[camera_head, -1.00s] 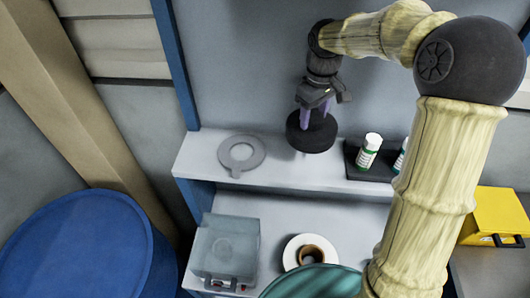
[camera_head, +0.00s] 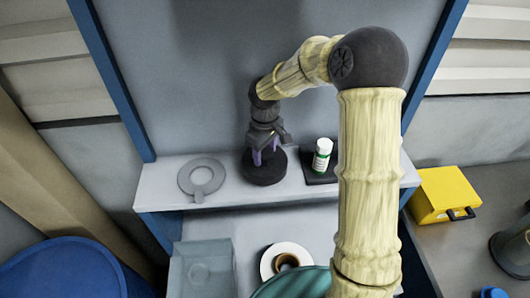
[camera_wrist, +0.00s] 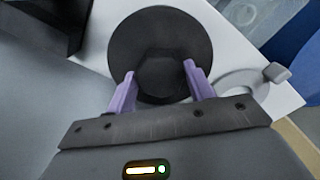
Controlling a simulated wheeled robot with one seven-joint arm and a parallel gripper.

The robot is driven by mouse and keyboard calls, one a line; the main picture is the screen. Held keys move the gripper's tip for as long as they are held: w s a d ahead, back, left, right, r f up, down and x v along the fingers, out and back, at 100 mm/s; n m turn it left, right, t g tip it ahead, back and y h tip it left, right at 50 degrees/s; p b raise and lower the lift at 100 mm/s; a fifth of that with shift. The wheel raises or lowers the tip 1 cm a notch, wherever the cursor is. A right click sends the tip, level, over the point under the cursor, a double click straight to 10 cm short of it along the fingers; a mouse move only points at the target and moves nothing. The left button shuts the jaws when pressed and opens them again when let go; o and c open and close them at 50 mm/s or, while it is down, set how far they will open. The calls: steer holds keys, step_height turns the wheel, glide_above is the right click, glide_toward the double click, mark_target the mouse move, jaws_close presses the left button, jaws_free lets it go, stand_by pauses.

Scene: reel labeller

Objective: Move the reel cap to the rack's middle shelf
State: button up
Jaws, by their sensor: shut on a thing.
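The reel cap (camera_head: 263,170) is a black round disc with a raised hub. My gripper (camera_head: 264,156) is above it, with its purple fingers pointing down and shut on the hub. In the wrist view the cap (camera_wrist: 140,40) lies between the fingertips (camera_wrist: 160,72), one on each side of the hub. The cap is level over the white shelf (camera_head: 222,193), between a grey ring and a dark tray. I cannot tell whether its underside touches the shelf.
The flat grey ring (camera_head: 186,183) lies left of the cap. The dark tray (camera_head: 312,179) with a white bottle (camera_head: 322,158) stands close on its right. Below are a clear box (camera_head: 202,262) and a white reel (camera_head: 268,262). A yellow box (camera_head: 447,192) stands at right.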

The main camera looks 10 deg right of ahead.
mark_target(265, 153)
steer(key=shift+f, duration=0.75)
steer(key=shift+s, duration=0.1)
steer(key=o, duration=1.1)
steer(key=shift+f, duration=0.1)
steer(key=shift+c, duration=0.2)
steer(key=shift+r, duration=0.6)
step_height(265, 153, up, 11)
steer(key=b, duration=0.2)
